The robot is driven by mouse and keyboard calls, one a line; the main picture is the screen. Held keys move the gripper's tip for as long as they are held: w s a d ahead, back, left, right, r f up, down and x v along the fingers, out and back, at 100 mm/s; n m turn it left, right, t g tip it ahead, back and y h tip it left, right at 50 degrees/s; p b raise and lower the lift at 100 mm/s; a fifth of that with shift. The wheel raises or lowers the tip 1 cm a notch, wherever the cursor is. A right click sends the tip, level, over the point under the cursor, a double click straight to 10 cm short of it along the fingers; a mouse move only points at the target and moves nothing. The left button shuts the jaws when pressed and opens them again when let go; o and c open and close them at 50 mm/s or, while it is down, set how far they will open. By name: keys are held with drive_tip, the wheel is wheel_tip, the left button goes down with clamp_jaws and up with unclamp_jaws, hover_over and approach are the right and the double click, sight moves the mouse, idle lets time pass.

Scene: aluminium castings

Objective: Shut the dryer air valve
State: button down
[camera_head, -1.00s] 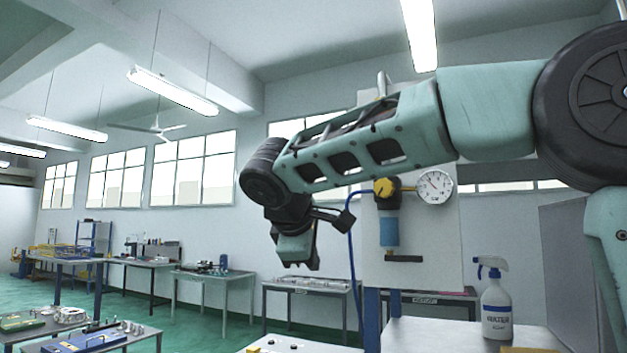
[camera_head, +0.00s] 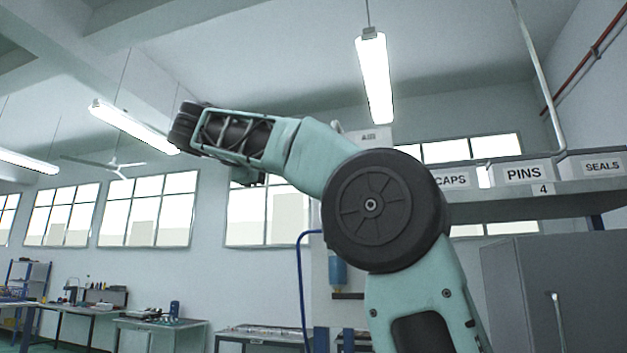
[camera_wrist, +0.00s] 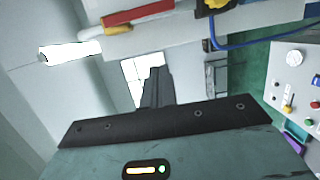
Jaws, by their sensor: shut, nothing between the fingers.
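The air panel (camera_head: 318,265) stands on the wall behind my arm in the head view. Its blue bowl (camera_head: 337,271) and blue hose (camera_head: 302,285) show left of my arm. The valve and gauge are hidden there behind my arm. In the wrist view, a yellow part (camera_wrist: 213,4), probably the valve's, is cut off at the top edge, with a blue hose (camera_wrist: 245,44) beside it. My gripper (camera_wrist: 160,73) is shut and empty, apart from the yellow part.
A control box (camera_wrist: 298,85) with a knob and several buttons is at the right of the wrist view, and a red bar (camera_wrist: 140,14) lies near the top. A shelf (camera_head: 530,200) labelled CAPS, PINS and SEALS and a grey cabinet (camera_head: 560,290) are at the right.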

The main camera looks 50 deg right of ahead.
drive_tip(key=s+d+p, duration=0.2)
drive_tip(key=d+p, duration=0.3)
drive_tip(key=d, duration=0.6)
drive_tip(key=shift+s+d+p, duration=0.15)
drive_tip(key=shift+d+p, duration=0.1)
drive_tip(key=shift+p, duration=0.15)
drive_tip(key=shift+f, duration=0.1)
